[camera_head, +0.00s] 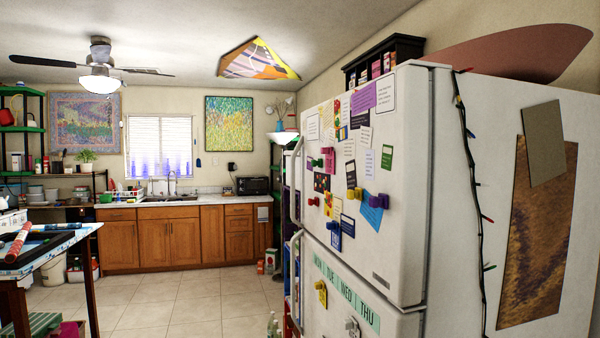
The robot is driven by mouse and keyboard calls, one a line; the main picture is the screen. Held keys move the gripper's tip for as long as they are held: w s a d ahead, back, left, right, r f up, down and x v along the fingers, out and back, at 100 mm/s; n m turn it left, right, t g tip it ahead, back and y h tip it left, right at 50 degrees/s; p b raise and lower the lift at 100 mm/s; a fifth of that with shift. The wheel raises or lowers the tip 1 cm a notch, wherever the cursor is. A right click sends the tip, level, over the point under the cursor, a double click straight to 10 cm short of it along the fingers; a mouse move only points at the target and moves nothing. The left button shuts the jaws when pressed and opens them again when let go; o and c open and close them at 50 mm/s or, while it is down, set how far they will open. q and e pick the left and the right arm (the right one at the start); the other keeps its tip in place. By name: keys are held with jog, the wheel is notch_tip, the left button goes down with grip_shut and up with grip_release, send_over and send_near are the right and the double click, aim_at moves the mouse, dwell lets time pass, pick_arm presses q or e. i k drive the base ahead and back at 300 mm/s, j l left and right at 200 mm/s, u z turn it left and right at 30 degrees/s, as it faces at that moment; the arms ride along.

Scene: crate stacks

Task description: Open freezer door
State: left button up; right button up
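A white refrigerator (400,262) stands close on the right, its front turned toward the left. Its upper door, the freezer door (408,160), is shut and carries many papers and magnets. A white vertical handle (297,180) runs along that door's left edge. The lower door (388,322) is also shut, with its own handle (295,270) at the left edge and a green weekday strip across it. Neither of my grippers shows in the head view.
A table (62,243) with items on it stands at the left. Wooden cabinets (168,240) with a counter line the back wall. The tiled floor (180,302) between is mostly clear. Bottles (273,325) stand low beside the refrigerator's left edge.

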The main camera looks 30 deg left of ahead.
aim_at(379, 130)
jog(key=i+j, duration=0.15)
jog(key=j, duration=0.2)
jog(key=i+j+z, duration=0.1)
jog(key=j, duration=0.25)
jog(key=i+j, duration=0.2)
jog(key=j, duration=0.15)
jog(key=i+j+z, duration=0.1)
jog(key=j, duration=0.25)
jog(key=i+j, duration=0.2)
jog(key=j, duration=0.15)
jog(key=i+j, duration=0.15)
jog(key=j, duration=0.2)
jog(key=i+j, duration=0.1)
jog(key=j, duration=0.25)
jog(key=i+j, duration=0.15)
jog(key=j, duration=0.2)
jog(key=i+j, duration=0.1)
jog(key=j, duration=0.25)
jog(key=i+j, duration=0.15)
jog(key=j, duration=0.2)
jog(key=z, duration=0.05)
